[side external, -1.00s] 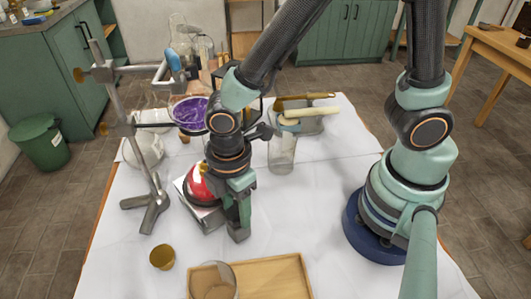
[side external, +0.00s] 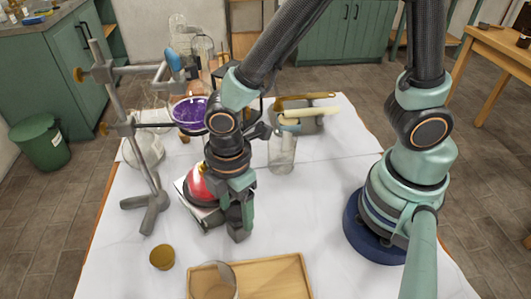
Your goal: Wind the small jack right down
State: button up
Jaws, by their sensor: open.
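The small jack (side external: 206,217) stands on the white-covered table, left of the middle, with its light metal top showing at its left and front edges. A round flask of red liquid (side external: 198,190) is over its plate, partly hidden by my wrist. My gripper (side external: 239,224) points down at the jack's right side, with its fingers apart. The jack's knob is hidden behind the fingers, and I cannot tell whether they touch it.
A clamp stand (side external: 148,180) rises at the left, holding a purple-filled dish (side external: 190,112) behind the jack. A glass cylinder (side external: 282,152) stands to the right. A brown cup (side external: 162,257) and a wooden tray (side external: 275,272) are in front. White table is clear right of my gripper.

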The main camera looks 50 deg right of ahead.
aim_at(237, 211)
jog(key=m, duration=0.4)
jog(key=shift+d, duration=0.1)
jog(key=m, duration=0.4)
jog(key=shift+m, duration=0.4)
jog(key=m, duration=0.9)
notch_tip(237, 211, up, 24)
jog(key=f, duration=0.1)
jog(key=w+d+t, duration=0.2)
jog(key=d, duration=0.7)
jog(key=w+d+n+t, duration=0.1)
jog(key=w+d+t, duration=0.1)
jog(key=d, duration=0.7)
jog(key=shift+d+r+n+t, duration=0.3)
jog(key=shift+r+t, duration=0.1)
jog(key=shift+t, duration=0.4)
jog(key=shift+w, duration=0.1)
